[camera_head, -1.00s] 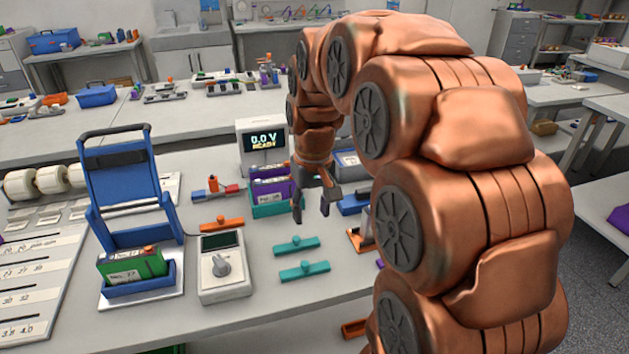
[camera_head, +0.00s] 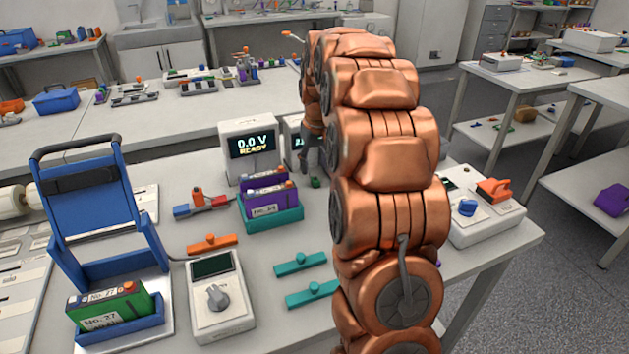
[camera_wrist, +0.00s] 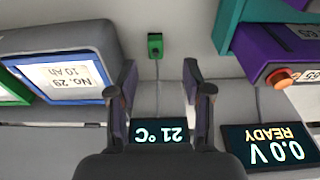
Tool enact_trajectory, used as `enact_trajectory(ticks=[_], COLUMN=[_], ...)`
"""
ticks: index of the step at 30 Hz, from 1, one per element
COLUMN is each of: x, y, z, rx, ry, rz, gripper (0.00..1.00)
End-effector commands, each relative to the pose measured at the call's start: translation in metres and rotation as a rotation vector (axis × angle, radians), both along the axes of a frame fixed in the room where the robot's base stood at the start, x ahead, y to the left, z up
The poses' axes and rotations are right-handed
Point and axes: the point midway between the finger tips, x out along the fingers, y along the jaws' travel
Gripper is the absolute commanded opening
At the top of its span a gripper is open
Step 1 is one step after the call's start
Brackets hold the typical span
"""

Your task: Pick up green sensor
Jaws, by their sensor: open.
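The green sensor (camera_wrist: 155,46) is a small green block with a dark round spot and a thin grey cable. It lies on the light bench top in the wrist view, beyond my fingertips and roughly centred between them. In the head view a small piece of green (camera_head: 315,182) shows just below my gripper (camera_head: 308,152), beside my arm. In the wrist view my gripper (camera_wrist: 159,70) is open, with one finger on each side and nothing between them. The sensor is apart from both fingers. A display reading 21 °C (camera_wrist: 160,131) stands on the near side, shown upside down.
A 0.0 V READY display (camera_head: 251,146) and a teal tray (camera_head: 274,219) with purple batteries stand left of my gripper. In the wrist view, a purple battery (camera_wrist: 262,50) is at right and a grey case (camera_wrist: 70,40) at left. Bench between them is clear.

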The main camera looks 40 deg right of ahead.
Motion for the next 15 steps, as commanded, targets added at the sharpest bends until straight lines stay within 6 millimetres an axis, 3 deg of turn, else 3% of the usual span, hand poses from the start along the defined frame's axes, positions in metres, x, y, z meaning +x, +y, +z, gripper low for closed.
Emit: enact_trajectory(ticks=[5,15], x=[0.002,0.005], y=[-0.001,-0.009], z=[-0.009,-0.05], rx=[0.001,0.0], ry=[0.001,0.002], rz=[0.002,0.0], gripper=[0.5,0.5])
